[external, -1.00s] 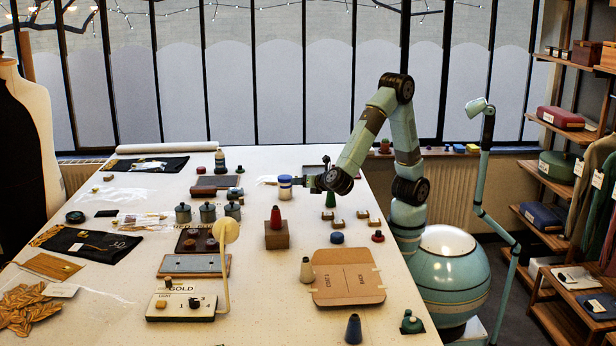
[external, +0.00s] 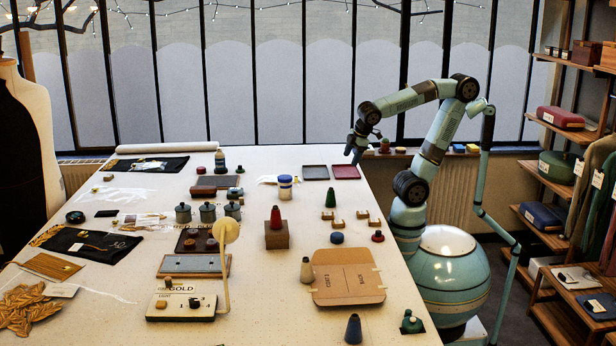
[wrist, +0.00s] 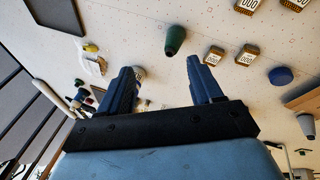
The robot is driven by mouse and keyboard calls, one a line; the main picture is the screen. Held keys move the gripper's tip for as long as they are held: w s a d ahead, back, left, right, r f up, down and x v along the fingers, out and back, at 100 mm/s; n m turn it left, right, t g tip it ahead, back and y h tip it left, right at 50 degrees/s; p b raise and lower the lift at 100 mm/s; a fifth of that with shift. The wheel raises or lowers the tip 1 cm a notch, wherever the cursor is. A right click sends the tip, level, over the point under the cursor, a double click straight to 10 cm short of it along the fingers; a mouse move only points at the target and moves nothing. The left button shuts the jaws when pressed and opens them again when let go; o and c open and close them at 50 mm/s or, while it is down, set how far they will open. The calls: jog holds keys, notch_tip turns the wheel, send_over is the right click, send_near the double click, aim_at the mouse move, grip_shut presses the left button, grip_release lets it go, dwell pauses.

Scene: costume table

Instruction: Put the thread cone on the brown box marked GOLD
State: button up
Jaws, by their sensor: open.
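Several thread cones stand on the table. A green cone (external: 330,198) is upright near the back right and also shows in the wrist view (wrist: 174,40). A red cone (external: 276,217) stands on a brown box (external: 277,236), on which I can read no marking. A grey-beige cone (external: 306,271) is beside the cardboard, and a blue cone (external: 353,329) is near the front.
Small tan blocks (external: 362,214) and a blue disc (external: 337,239) lie around the green cone. A blue-and-white jar (external: 285,188) and a dark red tray (external: 346,172) stand at the back. Flat cardboard (external: 347,280) covers the front right. A thin lamp (external: 226,262) rises at front left.

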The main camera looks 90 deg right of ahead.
jog(key=s+m, duration=0.1)
jog(key=s+r+m+t+y, duration=0.1)
jog(key=s+m, duration=0.1)
jog(key=s+m+t+y, duration=0.1)
jog(key=shift+s+a+r, duration=0.15)
jog(key=shift+a+r, duration=0.1)
